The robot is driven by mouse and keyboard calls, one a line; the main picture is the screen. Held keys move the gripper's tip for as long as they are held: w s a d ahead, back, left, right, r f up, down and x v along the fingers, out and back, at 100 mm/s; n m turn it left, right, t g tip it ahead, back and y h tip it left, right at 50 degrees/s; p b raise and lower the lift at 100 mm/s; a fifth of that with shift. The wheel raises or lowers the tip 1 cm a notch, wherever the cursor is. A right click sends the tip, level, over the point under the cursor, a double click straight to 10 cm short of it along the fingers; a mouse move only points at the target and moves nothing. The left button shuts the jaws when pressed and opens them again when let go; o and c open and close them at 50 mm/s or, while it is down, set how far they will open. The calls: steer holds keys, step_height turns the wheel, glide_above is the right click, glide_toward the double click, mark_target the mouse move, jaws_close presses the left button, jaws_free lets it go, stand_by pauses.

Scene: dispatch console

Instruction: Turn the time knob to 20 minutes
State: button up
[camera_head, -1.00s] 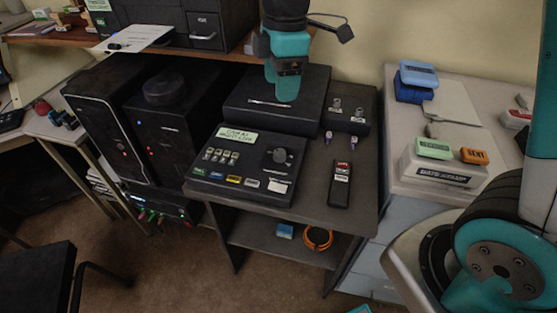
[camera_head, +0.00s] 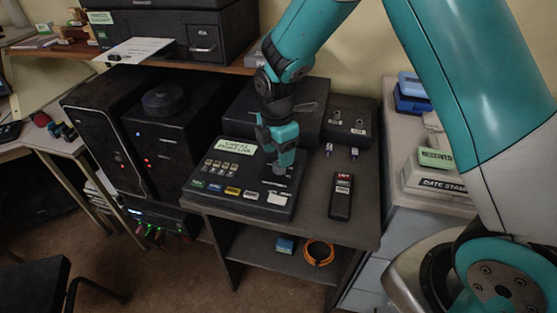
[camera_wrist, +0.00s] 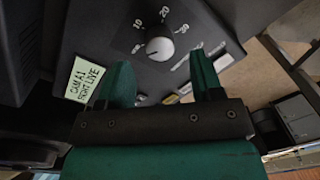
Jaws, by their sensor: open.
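The dark console (camera_head: 216,184) lies on the desk, with a label, small keys and a row of coloured buttons. In the wrist view the time knob (camera_wrist: 160,46) is a round grey knob on the console (camera_wrist: 100,28), with marks 5, 10, 20 and 30 around it. Its pointer direction is too small to tell surely. My gripper (camera_wrist: 165,82) is open, its two green fingers apart and pointing toward the knob, which shows beyond and between the fingertips. In the head view my gripper (camera_head: 283,166) is over the console's right part and hides most of the knob.
A black handheld device (camera_head: 341,196) lies right of the console. Two small items stand behind it, near a dark box (camera_head: 348,119). A larger black box (camera_head: 300,105) is behind the console. An orange cable coil (camera_head: 318,252) is on the lower shelf.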

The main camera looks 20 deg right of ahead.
steer(key=shift+s+f, duration=0.1)
steer(key=shift+f, duration=1.65)
steer(key=c, duration=0.9)
